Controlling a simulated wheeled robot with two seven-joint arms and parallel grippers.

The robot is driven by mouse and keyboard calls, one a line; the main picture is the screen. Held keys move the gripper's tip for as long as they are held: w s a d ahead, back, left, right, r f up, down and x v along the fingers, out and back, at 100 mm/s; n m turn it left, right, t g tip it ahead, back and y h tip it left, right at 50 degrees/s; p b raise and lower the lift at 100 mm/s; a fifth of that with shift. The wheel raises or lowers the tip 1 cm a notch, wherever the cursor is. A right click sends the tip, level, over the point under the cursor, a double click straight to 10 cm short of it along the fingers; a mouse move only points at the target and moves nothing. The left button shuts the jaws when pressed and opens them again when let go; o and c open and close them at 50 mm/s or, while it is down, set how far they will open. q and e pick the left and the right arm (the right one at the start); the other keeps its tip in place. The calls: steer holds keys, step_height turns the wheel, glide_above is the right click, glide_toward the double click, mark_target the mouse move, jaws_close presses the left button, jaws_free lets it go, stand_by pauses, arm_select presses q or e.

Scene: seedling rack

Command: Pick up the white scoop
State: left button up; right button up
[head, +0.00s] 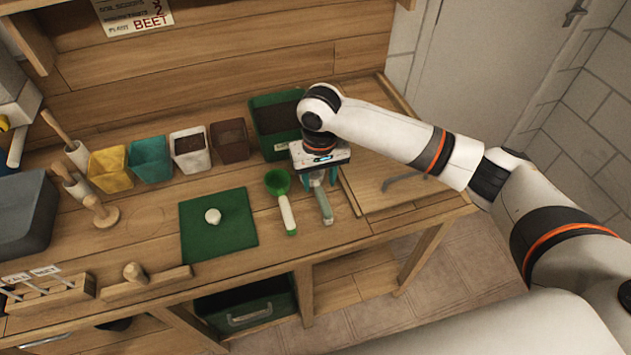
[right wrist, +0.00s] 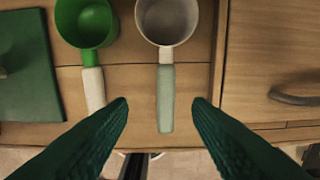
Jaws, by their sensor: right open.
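The white scoop shows in the right wrist view with its round white bowl (right wrist: 167,17) at the top and its pale green handle (right wrist: 165,98) pointing down. In the head view its handle (head: 325,207) shows below my right gripper (head: 319,181), which hides the bowl. My right gripper also shows in the right wrist view (right wrist: 160,104); it is open, with one fingertip on each side of the handle and nothing held. I cannot tell its height above the handle. My left gripper is not in view.
A green scoop (head: 278,184) with a white handle lies close on the left. A dark green soil box (head: 264,139) stands behind. A raised wooden panel (head: 405,192) lies on the right.

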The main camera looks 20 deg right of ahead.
mark_target(322, 197)
step_height(322, 197, down, 3)
steer(key=shift+r, duration=0.2)
steer(key=f, duration=0.1)
steer(key=f+p, duration=0.1)
steer(key=f, duration=0.2)
steer(key=shift+s+d+f, duration=0.15)
steer(key=shift+s+d, duration=0.05)
steer(key=shift+d, duration=0.2)
steer(key=shift+f, duration=0.45)
jaws_close()
step_height(322, 197, up, 9)
steer(key=shift+w+f+b, duration=0.1)
steer(key=shift+b, duration=0.25)
steer(key=shift+r, duration=0.65)
